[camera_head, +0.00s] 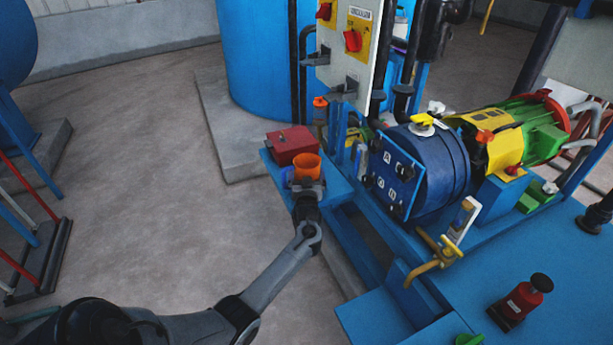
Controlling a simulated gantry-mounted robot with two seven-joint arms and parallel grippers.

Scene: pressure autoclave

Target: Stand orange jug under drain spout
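The orange jug (307,166) is upright at the blue ledge, close beside a red box. My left gripper (307,184) is at the near side of the jug, with its fingers against or right in front of the jug's lower part. The fingertips are small and partly hidden, so I cannot tell whether they grip it. A yellow bent pipe with an open-looking end (422,271), which looks like the drain spout, sticks out below the blue round vessel (421,170). The jug is well to the left of this pipe. My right gripper is not clearly in view.
The red box (291,144) sits on the blue ledge (340,187). A control panel (352,45) with red switches stands behind. A blue frame step (378,318) lies below the spout. A red bottle (523,301) stands on the blue deck at right.

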